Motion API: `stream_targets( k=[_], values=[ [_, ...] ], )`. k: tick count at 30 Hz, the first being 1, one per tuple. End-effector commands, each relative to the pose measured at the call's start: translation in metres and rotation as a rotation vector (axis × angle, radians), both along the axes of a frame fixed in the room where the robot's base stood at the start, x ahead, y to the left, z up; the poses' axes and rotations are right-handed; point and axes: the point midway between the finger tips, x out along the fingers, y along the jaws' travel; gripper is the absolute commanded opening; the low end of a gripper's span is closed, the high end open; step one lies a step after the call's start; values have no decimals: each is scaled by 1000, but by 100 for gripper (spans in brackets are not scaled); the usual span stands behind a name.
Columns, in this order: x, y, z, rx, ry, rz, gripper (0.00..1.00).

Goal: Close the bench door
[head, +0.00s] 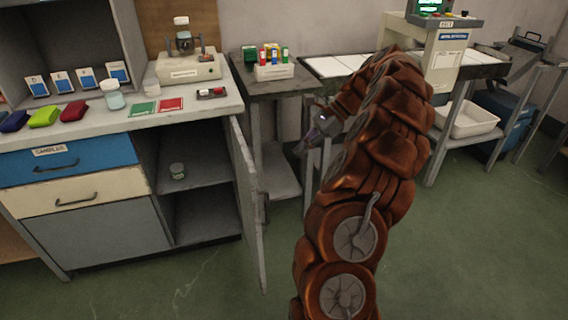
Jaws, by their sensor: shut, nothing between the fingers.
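The bench door (246,205) is a grey panel hinged at the right side of the bench's open cupboard. It stands open, swung out toward me and seen nearly edge-on.
The bench top (205,106) holds jars, cards, coloured packets and an instrument (187,68). Blue (66,160) and cream (75,191) drawers are left of the cupboard. A side table (268,88) stands behind the door. Green floor (200,285) is clear in front.

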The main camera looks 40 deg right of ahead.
Motion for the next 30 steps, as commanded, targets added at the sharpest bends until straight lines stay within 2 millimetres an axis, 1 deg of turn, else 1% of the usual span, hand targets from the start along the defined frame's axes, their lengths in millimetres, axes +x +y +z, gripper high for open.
stream_targets(
  k=[11, 22, 27, 30],
  values=[
    [10, 29, -30, 3, 1, 5, 0],
    [24, 65, -68, 1, 1, 7, 0],
    [33, 85, -68, -2, -1, 6, 0],
    [36, 93, -67, -1, 0, 6, 0]
  ],
)
